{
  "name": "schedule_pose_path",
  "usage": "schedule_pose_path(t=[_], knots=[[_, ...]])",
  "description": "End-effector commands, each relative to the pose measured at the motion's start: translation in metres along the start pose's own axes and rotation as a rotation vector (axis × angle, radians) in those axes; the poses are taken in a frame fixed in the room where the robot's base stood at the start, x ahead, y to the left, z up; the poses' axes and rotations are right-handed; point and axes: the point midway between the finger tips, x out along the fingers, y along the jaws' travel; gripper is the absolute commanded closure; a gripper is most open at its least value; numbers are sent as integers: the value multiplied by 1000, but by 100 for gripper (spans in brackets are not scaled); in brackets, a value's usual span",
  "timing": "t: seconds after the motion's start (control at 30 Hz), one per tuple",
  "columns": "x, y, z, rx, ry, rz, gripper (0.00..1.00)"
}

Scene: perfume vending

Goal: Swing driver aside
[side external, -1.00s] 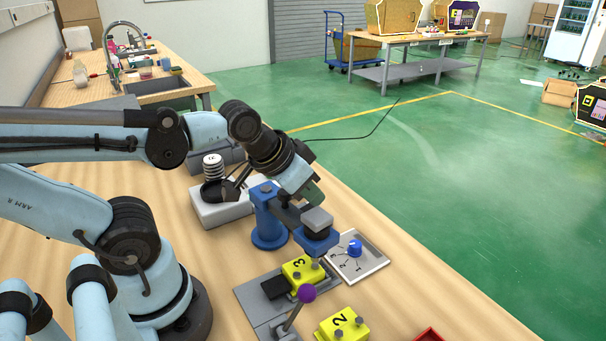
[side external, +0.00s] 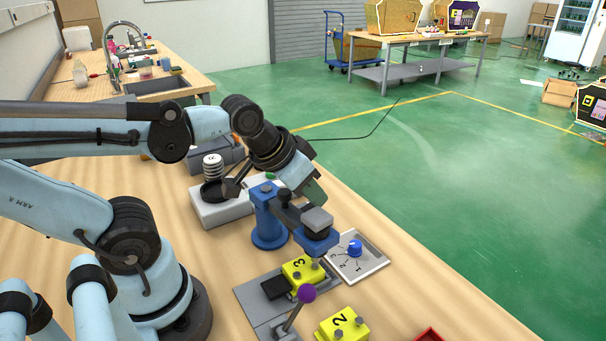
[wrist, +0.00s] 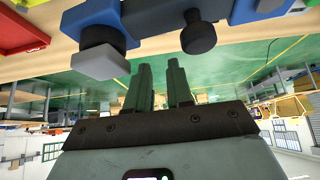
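The driver is a blue swing arm on a round blue post (side external: 268,228). Its arm reaches toward the front right and ends in a blue head with a grey block (side external: 317,220) on top, above the yellow block marked 3 (side external: 303,271). In the wrist view the blue head (wrist: 98,28) is at upper left and a dark knob (wrist: 198,35) is at upper middle. My gripper (wrist: 161,64) shows two green fingers with a narrow gap and nothing between them. The fingers point toward the driver; contact cannot be told.
A grey fixture with a purple-knobbed lever (side external: 306,293) stands in front, beside a yellow block marked 2 (side external: 342,326). A dial plate with a blue knob (side external: 355,248) is to the right. A white base with a coil (side external: 212,168) stands behind the post. A red tray (side external: 430,335) shows at the bottom.

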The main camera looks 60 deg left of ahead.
Motion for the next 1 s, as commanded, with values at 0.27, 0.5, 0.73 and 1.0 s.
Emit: schedule_pose_path(t=[0.27, 0.5, 0.73, 1.0], knots=[[-50, -20, -28, -219, -286, -58, 46], [-108, -35, -43, -421, -545, -133, 46], [-110, -37, -38, -453, -589, -148, 46], [-77, -37, -15, -452, -586, -146, 46]])
